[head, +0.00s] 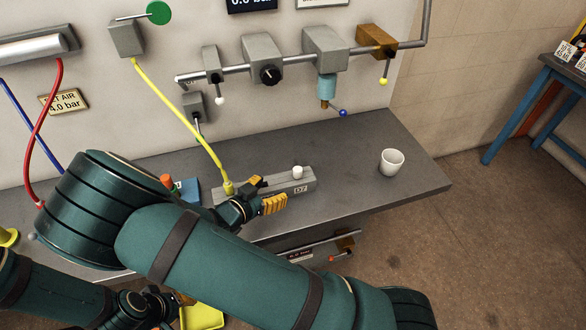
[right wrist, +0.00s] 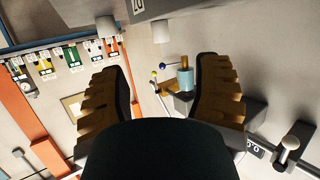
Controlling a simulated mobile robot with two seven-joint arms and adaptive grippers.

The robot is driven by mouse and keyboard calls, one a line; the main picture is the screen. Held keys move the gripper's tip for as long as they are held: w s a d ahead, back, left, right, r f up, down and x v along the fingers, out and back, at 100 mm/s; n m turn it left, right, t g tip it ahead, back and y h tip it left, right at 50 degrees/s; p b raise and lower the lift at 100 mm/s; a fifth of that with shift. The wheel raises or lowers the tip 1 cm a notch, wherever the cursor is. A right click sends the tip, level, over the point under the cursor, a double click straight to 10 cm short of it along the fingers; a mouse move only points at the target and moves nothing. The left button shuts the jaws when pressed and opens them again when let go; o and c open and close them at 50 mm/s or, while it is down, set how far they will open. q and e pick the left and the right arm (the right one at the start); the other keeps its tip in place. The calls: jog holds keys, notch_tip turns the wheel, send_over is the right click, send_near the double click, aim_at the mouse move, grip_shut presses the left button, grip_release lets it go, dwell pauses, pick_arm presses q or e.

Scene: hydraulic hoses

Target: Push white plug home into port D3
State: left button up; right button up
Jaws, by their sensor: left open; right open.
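The white plug (head: 297,172) stands upright on the grey port block (head: 308,182), near its right end. How deep it sits cannot be told. The block's front label starts with D; the rest is hard to read. My right gripper (head: 265,193) is open and empty, at the block's middle, left of the white plug and apart from it. In the right wrist view, which is upside down, both fingers (right wrist: 160,95) are spread with nothing between them, and the block (right wrist: 170,9) shows at the top edge. My left gripper (head: 168,304) is low at the left, open, partly hidden by my right arm.
A yellow plug (head: 228,188) with a yellow hose stands at the block's left end. A white cup (head: 391,162) is on the bench (head: 345,150) to the right. Pipework with a cyan cylinder (head: 327,87) hangs above. The bench between block and cup is clear.

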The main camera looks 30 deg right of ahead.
aim_at(295, 171)
jog(key=x, duration=0.6)
jog(key=shift+d+f, duration=0.15)
jog(key=shift+d, duration=0.2)
jog(key=shift+w+r+b+x, duration=0.1)
jog(key=shift+r+x, duration=0.1)
jog(key=shift+x, duration=0.7)
jog(key=shift+w+r+b+x, duration=0.1)
jog(key=shift+r+b+x, duration=0.05)
jog(key=shift+x, duration=0.8)
jog(key=shift+w+r+b+x, duration=0.1)
jog(key=shift+r+x, duration=0.1)
jog(key=shift+x, duration=0.7)
jog(key=c, duration=1.1)
